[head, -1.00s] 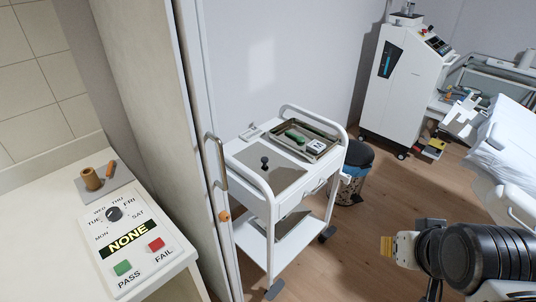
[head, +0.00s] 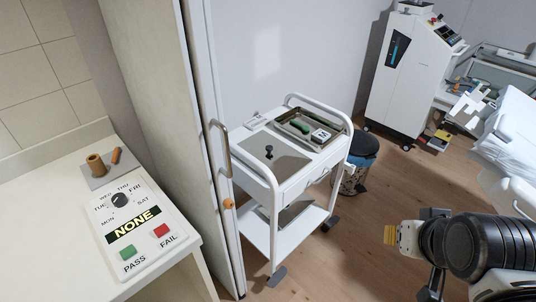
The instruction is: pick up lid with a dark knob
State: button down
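The lid is a flat grey plate (head: 284,162) with a small dark knob (head: 269,152) standing up near its middle. It lies on the top shelf of the white trolley (head: 262,170), on the near left side. My arm shows at the lower right, with my gripper (head: 412,240) at its left end, apart from the trolley and well to the right of the lid. The finger opening does not show clearly. I see nothing certain between the fingers.
A metal tray (head: 334,141) with green and white items sits behind the lid. A tall cabinet with a handle (head: 221,148) stands close to the trolley's left. A bin (head: 352,178) stands behind it. A counter with a button panel (head: 137,228) is at left. Floor (head: 345,268) is clear before the trolley.

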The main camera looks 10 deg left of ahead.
aim_at(284, 160)
jog(key=i+u, duration=0.15)
jog(key=i, duration=1.35)
